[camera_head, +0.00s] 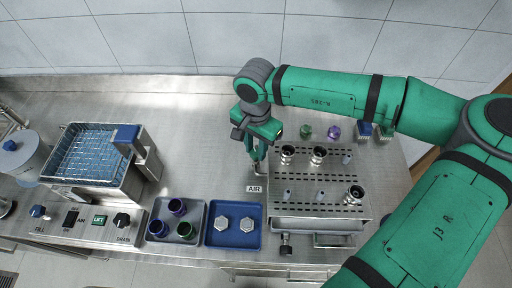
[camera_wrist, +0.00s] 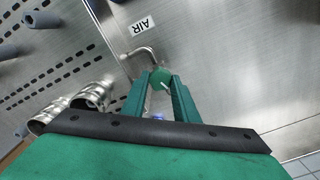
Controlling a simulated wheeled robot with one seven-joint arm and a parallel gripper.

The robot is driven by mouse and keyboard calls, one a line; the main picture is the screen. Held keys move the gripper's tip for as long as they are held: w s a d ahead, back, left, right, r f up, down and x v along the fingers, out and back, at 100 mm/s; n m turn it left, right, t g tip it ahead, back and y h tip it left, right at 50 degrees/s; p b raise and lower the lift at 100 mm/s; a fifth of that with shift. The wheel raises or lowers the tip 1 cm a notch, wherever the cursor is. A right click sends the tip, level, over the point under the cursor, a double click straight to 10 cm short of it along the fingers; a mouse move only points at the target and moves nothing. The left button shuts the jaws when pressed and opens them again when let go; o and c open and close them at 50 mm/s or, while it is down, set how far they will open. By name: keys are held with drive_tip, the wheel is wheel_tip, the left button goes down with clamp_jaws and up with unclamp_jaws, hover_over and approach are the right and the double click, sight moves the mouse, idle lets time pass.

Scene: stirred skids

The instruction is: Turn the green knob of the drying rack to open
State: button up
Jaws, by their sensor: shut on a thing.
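The drying rack (camera_head: 322,212) is a perforated steel stand right of the middle in the head view. It also shows at the left of the wrist view (camera_wrist: 68,52). A bent metal pipe (camera_wrist: 143,52) rises beside it near the "AIR" label (camera_head: 254,188). The green knob (camera_wrist: 160,77) sits at the pipe's end, between my fingertips in the wrist view. A white mark shows on its face. My gripper (camera_head: 257,160) is shut on the knob, at the rack's left side. In the head view the fingers hide most of the knob.
Steel fittings (camera_head: 318,152) and pegs stand on the rack. A blue tray with two hex pieces (camera_head: 222,243) and a grey tray with purple and green cups (camera_head: 158,239) lie left of it. A blue-mesh basin (camera_head: 92,160) stands farther left. Bare counter lies between.

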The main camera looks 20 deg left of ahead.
drive_tip(key=o, duration=0.8)
wheel_tip(320, 180, up, 11)
idle(0.4)
drive_tip(key=shift+f, duration=0.1)
